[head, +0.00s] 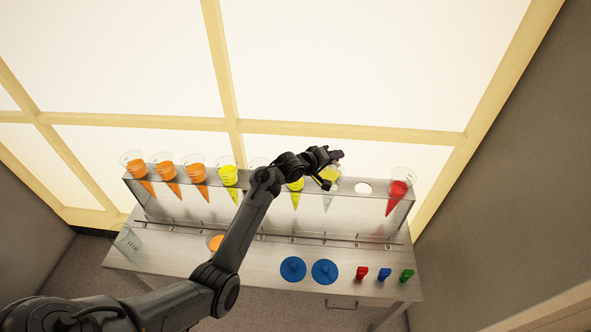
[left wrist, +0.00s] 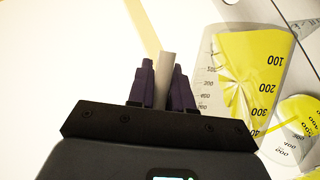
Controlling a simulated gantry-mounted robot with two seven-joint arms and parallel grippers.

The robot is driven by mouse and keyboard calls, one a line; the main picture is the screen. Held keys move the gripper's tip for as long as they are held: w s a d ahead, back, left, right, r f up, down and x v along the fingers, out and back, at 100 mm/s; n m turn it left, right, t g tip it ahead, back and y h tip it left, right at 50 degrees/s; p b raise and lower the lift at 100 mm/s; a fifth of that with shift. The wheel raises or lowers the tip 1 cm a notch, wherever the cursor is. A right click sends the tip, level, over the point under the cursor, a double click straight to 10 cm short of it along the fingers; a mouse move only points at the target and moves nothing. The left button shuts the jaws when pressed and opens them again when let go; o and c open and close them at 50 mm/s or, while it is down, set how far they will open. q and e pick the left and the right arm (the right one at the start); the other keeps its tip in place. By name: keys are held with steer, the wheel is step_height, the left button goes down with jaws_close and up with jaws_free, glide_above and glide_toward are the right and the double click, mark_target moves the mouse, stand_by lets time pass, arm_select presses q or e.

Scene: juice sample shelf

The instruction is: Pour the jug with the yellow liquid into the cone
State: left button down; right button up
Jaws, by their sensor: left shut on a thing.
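My left gripper (head: 333,156) is above the right half of the shelf, shut on the pale handle (left wrist: 166,80) of a clear jug. The jug (head: 331,174) holds yellow liquid and is tilted over a clear cone (head: 328,202) in the shelf. In the left wrist view, the jug (left wrist: 245,80) is right of my gripper (left wrist: 163,85), with yellow along its marked wall. A marked cone rim with some yellow (left wrist: 300,112) shows at lower right; whether liquid is flowing is unclear. My right gripper is not in view.
The shelf (head: 155,205) also holds orange cones (head: 167,172), yellow cones (head: 228,176) and a red cone (head: 397,191). An empty hole (head: 363,188) is beside the red one. A clear beaker (head: 127,240), blue discs (head: 293,269) and small coloured items (head: 384,275) stand in front.

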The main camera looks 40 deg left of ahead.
arm_select(q)
steer(key=shift+a+n+b, duration=0.3)
steer(key=shift+a+b, duration=0.1)
stand_by(1.9)
steer(key=shift+s, duration=0.1)
stand_by(0.5)
steer(key=shift+a, duration=0.2)
stand_by(0.7)
steer(key=shift+a+n+h, duration=0.3)
steer(key=shift+h, duration=0.1)
steer(key=shift+s+a+t, duration=0.1)
steer(key=shift+a+t, duration=0.2)
stand_by(0.6)
